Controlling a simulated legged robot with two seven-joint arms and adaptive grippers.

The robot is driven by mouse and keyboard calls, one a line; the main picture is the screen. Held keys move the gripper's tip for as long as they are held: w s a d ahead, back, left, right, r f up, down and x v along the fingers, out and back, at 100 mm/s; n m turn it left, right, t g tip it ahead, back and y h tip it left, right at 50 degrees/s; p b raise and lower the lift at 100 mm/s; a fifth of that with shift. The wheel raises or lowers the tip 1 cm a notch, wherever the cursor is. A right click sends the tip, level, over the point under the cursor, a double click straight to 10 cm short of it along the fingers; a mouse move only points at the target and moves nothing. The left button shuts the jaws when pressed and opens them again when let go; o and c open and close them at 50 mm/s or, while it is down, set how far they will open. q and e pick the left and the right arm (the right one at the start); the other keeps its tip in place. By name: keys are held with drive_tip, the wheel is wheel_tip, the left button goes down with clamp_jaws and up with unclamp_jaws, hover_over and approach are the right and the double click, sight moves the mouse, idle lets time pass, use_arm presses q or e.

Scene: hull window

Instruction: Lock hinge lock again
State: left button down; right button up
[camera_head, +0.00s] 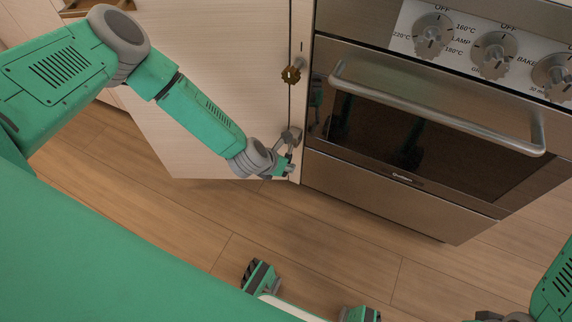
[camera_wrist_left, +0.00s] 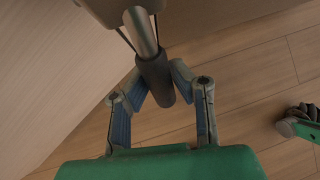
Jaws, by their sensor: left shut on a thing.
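A metal rod with a dark grey sleeve (camera_wrist_left: 155,78), which looks like the hinge lock's lever, sticks out from a pale fitting in the left wrist view. My left gripper (camera_wrist_left: 160,86) is shut on the sleeve, with a finger on each side. In the head view my left gripper (camera_head: 287,148) is at the low edge of the pale panel, beside the oven; the fitting there is small and partly hidden by the gripper. My right gripper (camera_head: 500,317) shows only in part at the bottom right edge, and its fingers cannot be made out.
A brass-coloured piece (camera_head: 291,75) sits higher at the panel's edge. The oven's bar handle (camera_head: 440,110) juts out.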

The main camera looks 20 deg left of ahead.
use_arm(q)
drive_tip(key=shift+s+a+f, duration=0.1)
drive_tip(key=shift+s+f, duration=0.05)
drive_tip(key=c, duration=1.3)
unclamp_jaws()
drive_tip(key=v, duration=1.2)
